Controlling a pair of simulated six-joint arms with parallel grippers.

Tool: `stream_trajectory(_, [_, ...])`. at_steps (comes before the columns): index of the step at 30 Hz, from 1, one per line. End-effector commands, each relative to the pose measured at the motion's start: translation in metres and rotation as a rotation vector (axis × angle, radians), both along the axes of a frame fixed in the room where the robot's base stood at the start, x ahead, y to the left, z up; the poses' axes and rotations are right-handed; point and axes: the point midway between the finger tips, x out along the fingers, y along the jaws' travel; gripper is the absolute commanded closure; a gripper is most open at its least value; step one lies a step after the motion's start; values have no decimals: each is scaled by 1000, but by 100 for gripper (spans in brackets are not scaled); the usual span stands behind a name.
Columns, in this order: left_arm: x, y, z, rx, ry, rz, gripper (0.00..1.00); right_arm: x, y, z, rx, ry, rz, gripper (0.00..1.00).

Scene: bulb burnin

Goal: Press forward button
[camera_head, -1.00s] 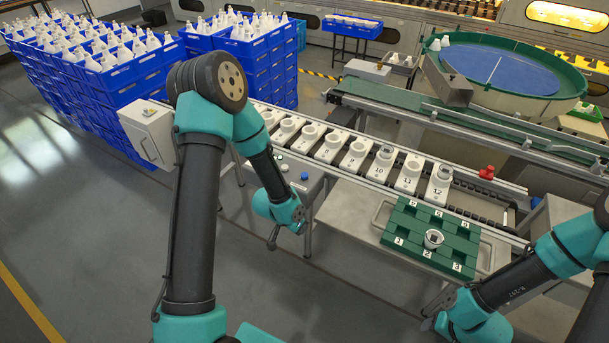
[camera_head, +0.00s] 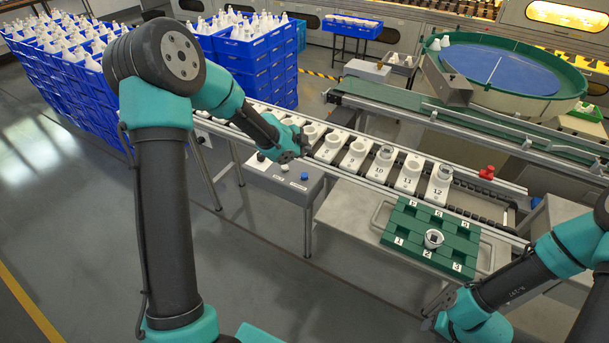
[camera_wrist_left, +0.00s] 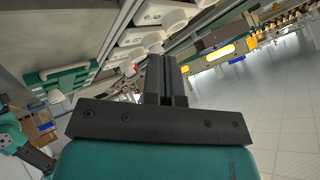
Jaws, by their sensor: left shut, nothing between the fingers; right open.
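The grey button panel (camera_head: 285,182) hangs at the conveyor's near side. It carries a dark button (camera_head: 261,156), a pale button (camera_head: 284,167) and a blue button (camera_head: 304,176). The labels beneath them are too small to read, so I cannot tell which is forward. My left gripper (camera_head: 302,146) is over the panel's far side, near the conveyor edge, and appears apart from the buttons. Its shut, empty fingers also show in the left wrist view (camera_wrist_left: 166,78). My right gripper (camera_head: 430,321) is small and dark at the lower right, open, away from the panel.
The conveyor (camera_head: 345,170) carries a row of numbered white sockets just beyond the left gripper. A green tray (camera_head: 396,252) with numbered slots and a bulb holder (camera_head: 433,239) is to the right. Blue crates (camera_head: 255,75) stand behind. Floor in front is clear.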

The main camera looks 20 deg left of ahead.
Motion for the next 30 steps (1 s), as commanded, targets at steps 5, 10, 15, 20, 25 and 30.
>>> stream_trajectory(5, [0, 0, -1, -1, 2, 1, 100, 0, 0, 0, 0, 0, 0, 57])
stream_trajectory(10, [0, 0, -5, -2, 3, 1, 100, 0, 0, 0, 0, 0, 0, 57])
stream_trajectory(15, [0, -1, -16, -3, 5, 1, 100, 0, 0, 0, 0, 0, 0, 57])
stream_trajectory(20, [-1, -1, -33, -3, 5, 1, 100, 0, 0, 0, 0, 0, 0, 57])
stream_trajectory(25, [-1, -1, -53, -3, 6, 3, 100, 0, 0, 0, 0, 0, 0, 57])
stream_trajectory(30, [0, 0, -72, -3, 5, 2, 100, 0, 0, 0, 0, 0, 0, 57])
